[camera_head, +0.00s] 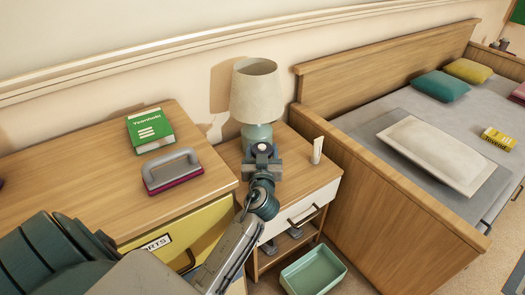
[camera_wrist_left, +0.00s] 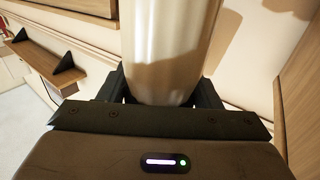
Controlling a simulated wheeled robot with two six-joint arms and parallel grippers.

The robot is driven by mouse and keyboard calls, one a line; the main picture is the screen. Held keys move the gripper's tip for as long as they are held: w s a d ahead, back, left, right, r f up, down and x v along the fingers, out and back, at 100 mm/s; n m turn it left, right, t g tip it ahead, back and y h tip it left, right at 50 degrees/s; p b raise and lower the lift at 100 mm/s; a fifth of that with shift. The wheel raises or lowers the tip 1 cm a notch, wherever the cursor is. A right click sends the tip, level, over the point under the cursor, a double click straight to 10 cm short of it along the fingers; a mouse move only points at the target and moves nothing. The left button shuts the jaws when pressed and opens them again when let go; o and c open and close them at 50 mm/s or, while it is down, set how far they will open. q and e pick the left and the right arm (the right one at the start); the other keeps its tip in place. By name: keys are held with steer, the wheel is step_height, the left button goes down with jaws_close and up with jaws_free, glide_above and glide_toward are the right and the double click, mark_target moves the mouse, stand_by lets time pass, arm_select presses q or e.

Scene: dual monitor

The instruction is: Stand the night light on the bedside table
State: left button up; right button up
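The fingers are apart, one on each side; contact is unclear. My right gripper is out of view.
A small white upright piece (camera_head: 317,150) stands at the table's right. Left is a wooden cabinet (camera_head: 95,185) with a green book (camera_head: 150,130) and a grey-handled block (camera_head: 172,172). The bed's side panel (camera_head: 385,195) borders the right. A green bin (camera_head: 313,272) is on the floor.

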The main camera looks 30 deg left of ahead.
arm_select(q)
steer(key=o, duration=0.4)
steer(key=shift+c, duration=0.2)
steer(key=shift+r, duration=0.1)
steer(key=shift+s+d, duration=0.15)
steer(key=b+v, duration=0.2)
steer(key=v, duration=0.9)
steer(key=shift+s, duration=0.3)
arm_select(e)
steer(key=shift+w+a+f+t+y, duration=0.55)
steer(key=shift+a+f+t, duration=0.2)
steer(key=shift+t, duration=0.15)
arm_select(q)
steer(key=shift+d, duration=0.1)
